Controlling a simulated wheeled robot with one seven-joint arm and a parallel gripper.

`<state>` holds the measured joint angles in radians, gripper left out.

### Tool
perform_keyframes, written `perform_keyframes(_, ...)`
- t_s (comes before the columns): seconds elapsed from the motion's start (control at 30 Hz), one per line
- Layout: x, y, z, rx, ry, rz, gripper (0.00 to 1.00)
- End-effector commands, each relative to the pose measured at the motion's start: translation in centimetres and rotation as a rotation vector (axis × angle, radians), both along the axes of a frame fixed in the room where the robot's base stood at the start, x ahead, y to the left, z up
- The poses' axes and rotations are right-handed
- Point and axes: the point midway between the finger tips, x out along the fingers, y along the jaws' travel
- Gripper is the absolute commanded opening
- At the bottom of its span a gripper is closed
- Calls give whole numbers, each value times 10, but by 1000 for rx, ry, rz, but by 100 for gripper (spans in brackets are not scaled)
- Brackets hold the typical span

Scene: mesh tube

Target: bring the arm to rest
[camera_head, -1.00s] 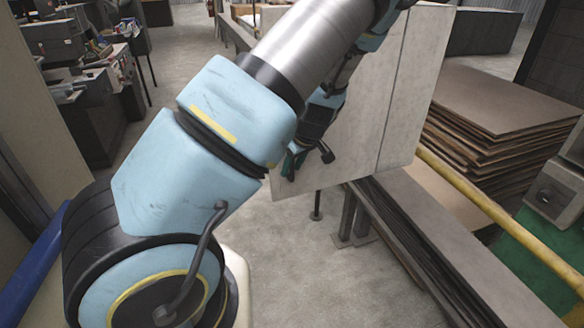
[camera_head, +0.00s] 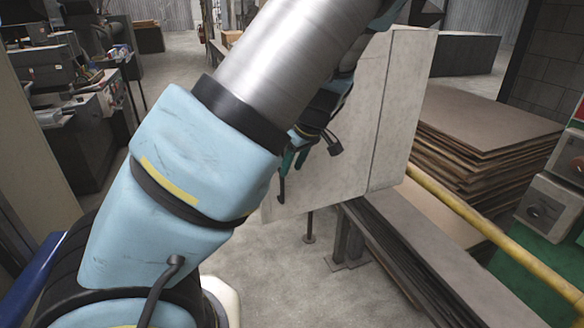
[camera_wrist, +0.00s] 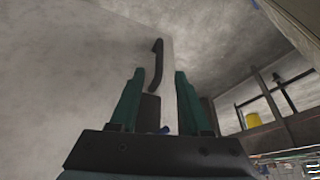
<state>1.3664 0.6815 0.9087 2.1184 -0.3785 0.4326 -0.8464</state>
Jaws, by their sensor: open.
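My arm crosses the head view from lower left to upper centre, still raised and bent. My gripper (camera_head: 294,160) shows small and partly hidden beside the left edge of a pale grey cabinet (camera_head: 350,135). In the wrist view my gripper (camera_wrist: 157,76) has its two green fingers apart, with nothing held between them. A dark bar-like handle (camera_wrist: 156,62) on the grey surface lies beyond the fingertips, between them in the picture. It seems to be the dark bar (camera_head: 282,186) just below my gripper in the head view. Whether they touch is unclear.
A bench-like rack with long boards (camera_head: 425,240) stands at right, beside a yellow rail (camera_head: 475,218) and a stack of brown sheets (camera_head: 480,135). Cluttered workbenches (camera_head: 65,90) stand at left. Some concrete floor (camera_head: 270,270) is clear at centre.

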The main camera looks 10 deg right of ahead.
Motion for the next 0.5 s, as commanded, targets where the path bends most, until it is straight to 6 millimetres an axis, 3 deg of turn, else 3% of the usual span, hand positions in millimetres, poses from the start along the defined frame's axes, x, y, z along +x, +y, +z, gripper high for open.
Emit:
perform_keyframes(0.17,-2,10,-3,-3,26,-3,47)
perform_keyframes(0.5,-39,86,-7,-77,234,-146,47)
